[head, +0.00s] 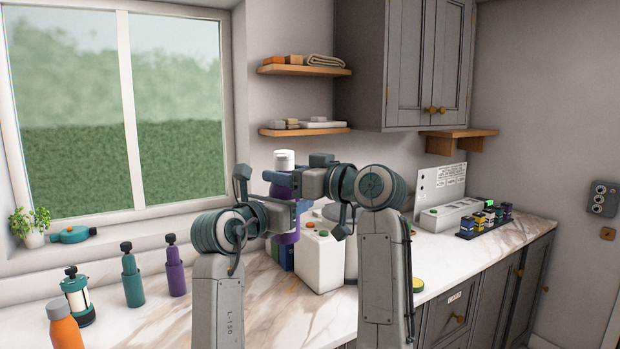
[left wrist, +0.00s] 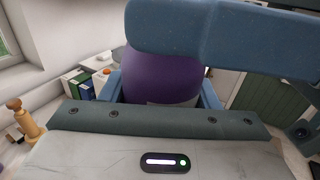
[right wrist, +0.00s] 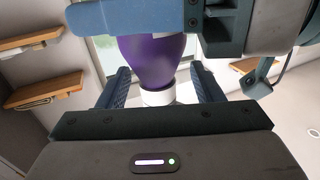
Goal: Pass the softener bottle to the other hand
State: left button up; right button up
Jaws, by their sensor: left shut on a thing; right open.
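The softener bottle (head: 286,238) is purple with a white cap and is held upright above the counter. My left gripper (head: 285,210) is shut on its body, below my right gripper. In the left wrist view the purple body (left wrist: 160,78) fills the space between the fingers. My right gripper (head: 281,182) is open around the upper part, just below the cap. In the right wrist view the bottle (right wrist: 152,62) stands between the fingers with gaps on both sides. Parts of the bottle are hidden by my grippers.
Bottles in teal (head: 132,278), dark purple (head: 175,272) and orange (head: 63,328) stand at the left. The marble counter's (head: 250,310) front middle is clear.

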jog(key=shift+x, duration=1.65)
pick_arm(q)
jog(key=shift+r, duration=0.1)
pick_arm(e)
jog(key=c, duration=1.3)
pick_arm(q)
jog(key=o, duration=1.4)
jog(key=shift+c, duration=0.2)
pick_arm(e)
grip_shut()
